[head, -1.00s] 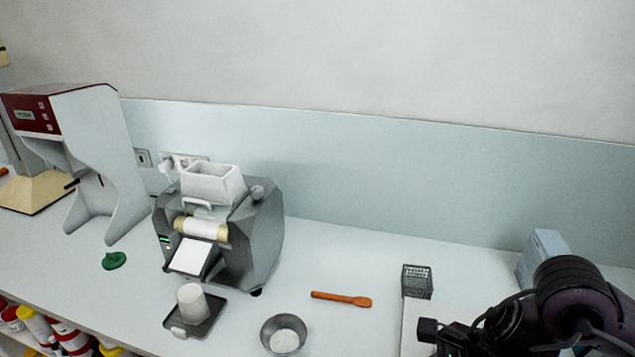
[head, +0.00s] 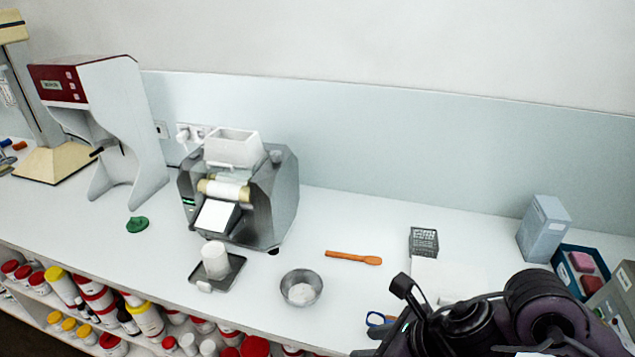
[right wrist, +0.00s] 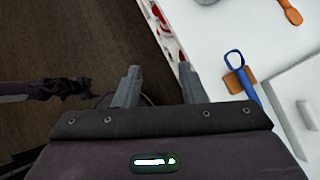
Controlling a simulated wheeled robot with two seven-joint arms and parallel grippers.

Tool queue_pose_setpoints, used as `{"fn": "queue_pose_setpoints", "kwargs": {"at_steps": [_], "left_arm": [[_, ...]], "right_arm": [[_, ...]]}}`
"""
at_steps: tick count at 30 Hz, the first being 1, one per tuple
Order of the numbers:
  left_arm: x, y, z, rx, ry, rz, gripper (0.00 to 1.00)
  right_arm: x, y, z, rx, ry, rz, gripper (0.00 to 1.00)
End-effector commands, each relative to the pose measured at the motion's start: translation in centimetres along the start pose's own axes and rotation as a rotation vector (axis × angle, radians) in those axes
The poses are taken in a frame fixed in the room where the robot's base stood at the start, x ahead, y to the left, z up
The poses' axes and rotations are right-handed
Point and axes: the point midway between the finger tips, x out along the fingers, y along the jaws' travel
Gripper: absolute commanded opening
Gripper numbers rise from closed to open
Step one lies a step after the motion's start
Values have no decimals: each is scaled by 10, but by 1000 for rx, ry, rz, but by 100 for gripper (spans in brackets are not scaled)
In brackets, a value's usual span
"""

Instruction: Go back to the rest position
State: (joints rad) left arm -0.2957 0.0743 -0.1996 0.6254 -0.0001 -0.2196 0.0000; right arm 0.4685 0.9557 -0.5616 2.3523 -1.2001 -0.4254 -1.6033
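My right arm comes in at the lower right of the head view; its fingers are not clear there. In the right wrist view my right gripper (right wrist: 160,78) has its two grey fingers apart with nothing between them. It points over the dark floor beside the counter's front edge. A dark part with a grey tip at the left of that view looks like my left gripper (right wrist: 22,97); its finger opening cannot be made out. No left arm shows in the head view.
The white counter (head: 330,225) holds a grey mill (head: 270,200), a dark tray (head: 232,275) with a white cup, a metal bowl (head: 302,288), an orange spatula (head: 352,257), a dark basket (head: 424,241) and a blue-grey box (head: 545,228). Jars fill the shelf below. Blue-handled tool (right wrist: 235,62) lies near the edge.

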Motion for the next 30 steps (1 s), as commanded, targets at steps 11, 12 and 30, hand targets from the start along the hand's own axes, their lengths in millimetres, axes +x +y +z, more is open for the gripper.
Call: {"fn": "queue_pose_setpoints", "kwargs": {"at_steps": [11, 12, 30], "left_arm": [[0, -2, 11, 2, -17, -3, 83], [0, -2, 11, 2, -17, -3, 83], [1, -3, 7, 3, -10, -4, 83]], "right_arm": [[12, 0, 60, 1318, -430, -33, 37], [10, -10, 54, 1554, -475, -48, 37], [-9, -8, -166, -2388, 530, 495, 37]]}}
